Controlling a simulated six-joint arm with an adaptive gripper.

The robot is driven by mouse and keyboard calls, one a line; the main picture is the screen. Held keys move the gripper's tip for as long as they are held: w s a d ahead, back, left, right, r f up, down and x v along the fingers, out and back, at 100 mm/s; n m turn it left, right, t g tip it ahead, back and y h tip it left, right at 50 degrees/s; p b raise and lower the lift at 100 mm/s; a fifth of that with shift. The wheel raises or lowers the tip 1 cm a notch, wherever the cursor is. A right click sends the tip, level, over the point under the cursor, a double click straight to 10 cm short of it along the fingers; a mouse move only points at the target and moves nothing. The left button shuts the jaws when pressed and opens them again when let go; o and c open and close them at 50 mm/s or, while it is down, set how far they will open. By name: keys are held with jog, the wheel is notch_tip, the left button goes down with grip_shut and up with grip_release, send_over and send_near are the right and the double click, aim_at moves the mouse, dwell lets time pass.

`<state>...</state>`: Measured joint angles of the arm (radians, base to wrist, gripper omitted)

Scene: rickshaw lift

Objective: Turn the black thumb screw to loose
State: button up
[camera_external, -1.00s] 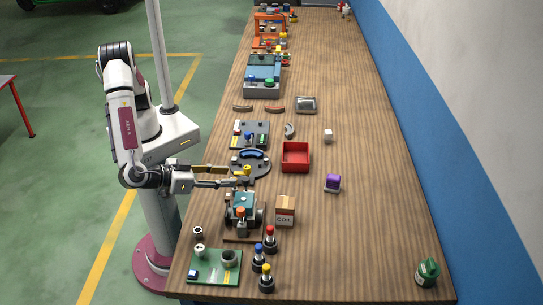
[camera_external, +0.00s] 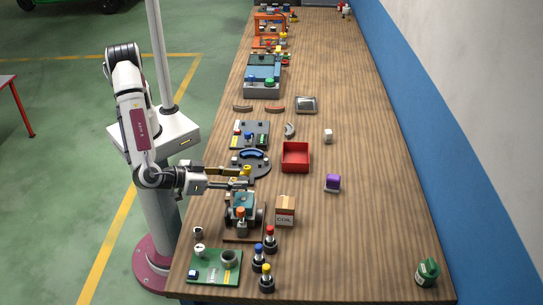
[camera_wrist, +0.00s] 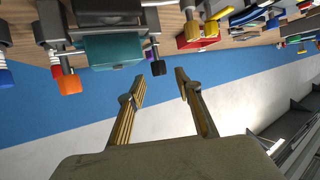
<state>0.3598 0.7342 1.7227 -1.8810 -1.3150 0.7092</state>
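A small rig with a teal block (camera_external: 245,197) and an orange knob (camera_external: 240,212) stands on a brown base plate. In the wrist view the teal block (camera_wrist: 113,50) hangs from the top, the orange knob (camera_wrist: 70,85) to its left. The black thumb screw (camera_wrist: 158,68) sticks out at the block's right on a thin stem. My gripper (camera_wrist: 160,78) is open, with its two fingertips apart and the black screw showing between them; contact cannot be told. In the external view my gripper (camera_external: 246,184) reaches the rig's far side, where the screw is hard to make out.
A cardboard box (camera_external: 285,212) stands just right of the rig. A green board (camera_external: 215,267) and several coloured-top plugs are in front. The table's right side is mostly clear.

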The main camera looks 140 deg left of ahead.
aim_at(245, 179)
jog(key=shift+x, duration=1.95)
grip_shut()
